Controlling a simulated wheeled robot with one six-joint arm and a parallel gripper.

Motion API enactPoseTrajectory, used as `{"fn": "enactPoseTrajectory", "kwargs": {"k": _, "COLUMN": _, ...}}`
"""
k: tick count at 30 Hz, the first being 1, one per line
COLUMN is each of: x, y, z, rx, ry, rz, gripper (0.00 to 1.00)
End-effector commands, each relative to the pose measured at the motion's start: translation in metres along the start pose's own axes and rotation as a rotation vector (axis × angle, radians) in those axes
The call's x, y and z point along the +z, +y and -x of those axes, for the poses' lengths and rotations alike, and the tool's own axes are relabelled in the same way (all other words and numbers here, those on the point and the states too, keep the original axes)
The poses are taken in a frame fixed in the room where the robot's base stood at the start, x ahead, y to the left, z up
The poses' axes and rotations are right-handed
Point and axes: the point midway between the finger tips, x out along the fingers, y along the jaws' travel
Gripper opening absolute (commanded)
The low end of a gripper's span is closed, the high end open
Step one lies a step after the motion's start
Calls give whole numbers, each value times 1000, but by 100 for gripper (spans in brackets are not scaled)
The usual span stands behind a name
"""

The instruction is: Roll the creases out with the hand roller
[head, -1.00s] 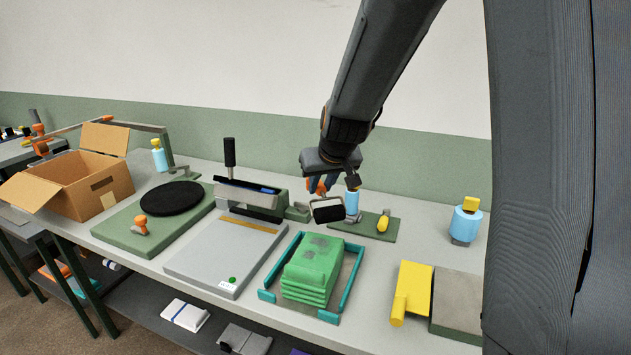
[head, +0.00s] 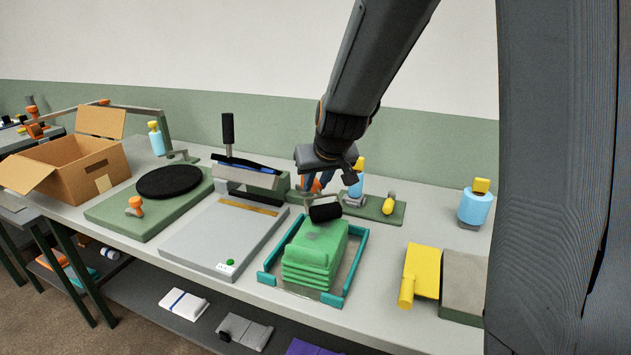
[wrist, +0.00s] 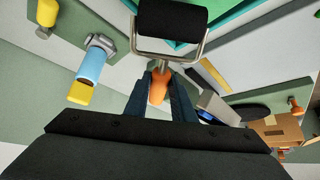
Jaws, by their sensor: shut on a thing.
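My gripper (head: 316,180) is shut on the orange handle of the hand roller (head: 325,209). The roller has a black cylinder on a metal frame; the wrist view shows the cylinder (wrist: 172,17) ahead of the fingers (wrist: 160,88). In the head view the roller is at the far end of a stack of folded green fabric (head: 316,250). I cannot tell whether it touches the fabric. The stack lies in a tray with teal edge rails (head: 347,268). Small dark patches show on its top. The wrist view shows only a bit of green beside the roller.
A grey flat-topped device (head: 218,240) stands left of the tray. A yellow object (head: 422,268) and a grey block (head: 464,285) lie right.

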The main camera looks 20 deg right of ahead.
Motion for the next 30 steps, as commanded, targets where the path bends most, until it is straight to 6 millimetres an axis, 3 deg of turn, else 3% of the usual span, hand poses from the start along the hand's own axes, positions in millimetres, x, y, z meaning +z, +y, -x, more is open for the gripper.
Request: {"fn": "enactPoseTrajectory", "kwargs": {"k": 30, "x": 5, "y": 0, "z": -7, "rx": 0, "ry": 1, "rz": 0, "gripper": 0}}
